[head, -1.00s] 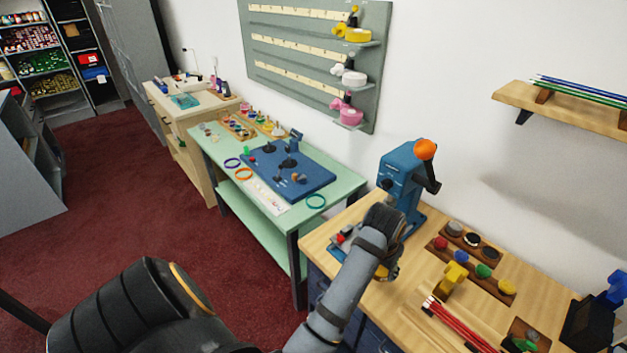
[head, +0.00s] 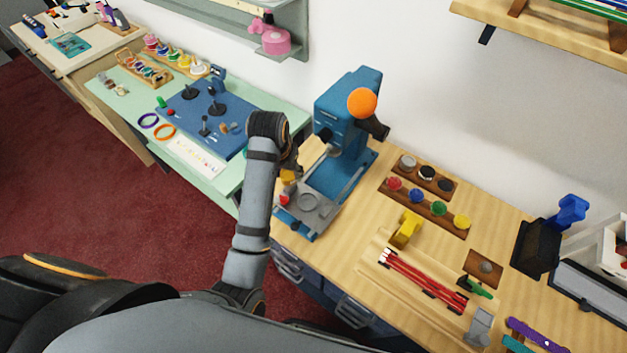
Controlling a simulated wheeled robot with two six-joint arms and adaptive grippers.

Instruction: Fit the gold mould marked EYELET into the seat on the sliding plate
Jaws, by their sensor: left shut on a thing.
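The blue press (head: 345,105) with an orange ball on its lever stands on the wooden counter. Its grey sliding plate (head: 322,212) is drawn out at the front, with a round seat (head: 308,201) that looks empty. My left gripper (head: 288,178) points down beside the plate's left edge, mostly hidden behind my own arm. It is shut on a small gold piece (head: 288,176), likely the gold mould; its EYELET mark cannot be read. A red knob (head: 284,199) shows just below the gripper. My right gripper is not in view.
Right of the press are a rack of coloured moulds (head: 428,208), a rack of dark and grey discs (head: 427,173), a yellow stand (head: 406,230) and red sticks (head: 425,280). A green table (head: 118,92) with a blue board stands to the left.

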